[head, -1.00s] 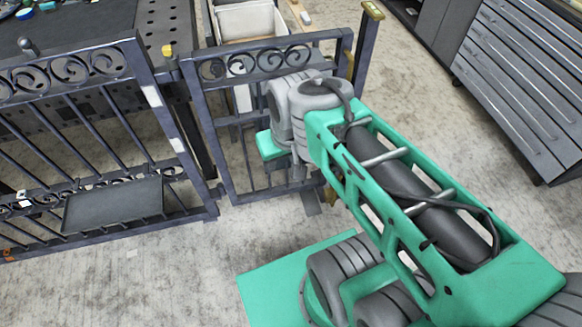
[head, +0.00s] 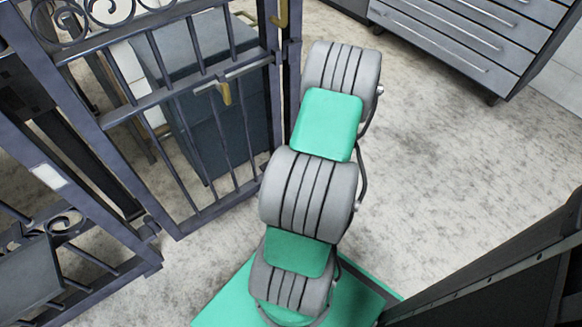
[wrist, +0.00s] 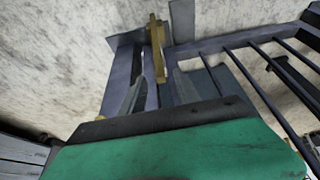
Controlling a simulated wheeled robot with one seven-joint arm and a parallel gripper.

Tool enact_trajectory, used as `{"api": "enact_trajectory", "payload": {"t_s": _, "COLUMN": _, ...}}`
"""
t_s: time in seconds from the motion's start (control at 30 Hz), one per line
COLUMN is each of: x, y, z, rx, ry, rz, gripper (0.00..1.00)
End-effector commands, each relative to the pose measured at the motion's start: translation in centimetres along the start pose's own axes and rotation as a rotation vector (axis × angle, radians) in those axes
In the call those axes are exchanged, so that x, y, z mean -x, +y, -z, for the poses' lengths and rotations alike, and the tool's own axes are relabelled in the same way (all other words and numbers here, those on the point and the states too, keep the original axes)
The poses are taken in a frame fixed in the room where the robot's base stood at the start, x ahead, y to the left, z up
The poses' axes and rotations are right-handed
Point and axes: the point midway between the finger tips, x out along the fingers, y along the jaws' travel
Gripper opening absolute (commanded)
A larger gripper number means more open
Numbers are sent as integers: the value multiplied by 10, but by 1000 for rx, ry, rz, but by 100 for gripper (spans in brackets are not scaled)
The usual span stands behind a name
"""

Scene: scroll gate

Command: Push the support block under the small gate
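The small gate (head: 190,222) is a dark metal frame with upright bars and a brass-coloured latch (head: 225,93), left of my arm in the head view. Its bars (wrist: 265,95) run across the right of the wrist view. I cannot identify the support block for sure. A flat grey piece (wrist: 183,20) lies at the top of the wrist view, beside a brass-coloured fitting (wrist: 157,45). My gripper (wrist: 160,88) shows two grey fingers apart, pointing toward the gate frame, with nothing visibly held. In the head view my arm hides the gripper.
A large blue-grey box (head: 180,50) stands behind the gate bars. A second, wider gate section (head: 85,250) is at lower left. A grey drawer cabinet (head: 450,40) is at the upper right. Pale floor (head: 450,150) right of my arm is clear.

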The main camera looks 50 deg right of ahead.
Motion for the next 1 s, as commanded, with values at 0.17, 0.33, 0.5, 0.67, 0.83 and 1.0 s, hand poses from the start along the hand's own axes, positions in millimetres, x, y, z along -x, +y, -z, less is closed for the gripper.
{"api": "enact_trajectory", "payload": {"t_s": 0.17, "x": -26, "y": 0, "z": -3, "rx": 8, "ry": 5, "rz": 2, "gripper": 38}}
{"api": "enact_trajectory", "payload": {"t_s": 0.33, "x": -61, "y": -4, "z": -1, "rx": 15, "ry": 4, "rz": 6, "gripper": 38}}
{"api": "enact_trajectory", "payload": {"t_s": 0.5, "x": -81, "y": -3, "z": 1, "rx": 14, "ry": 4, "rz": 5, "gripper": 38}}
{"api": "enact_trajectory", "payload": {"t_s": 0.67, "x": -83, "y": -2, "z": 1, "rx": 12, "ry": 5, "rz": 3, "gripper": 38}}
{"api": "enact_trajectory", "payload": {"t_s": 0.83, "x": -82, "y": -2, "z": 1, "rx": 10, "ry": 4, "rz": 3, "gripper": 35}}
{"api": "enact_trajectory", "payload": {"t_s": 1.0, "x": -82, "y": -2, "z": 0, "rx": 10, "ry": 4, "rz": 3, "gripper": 21}}
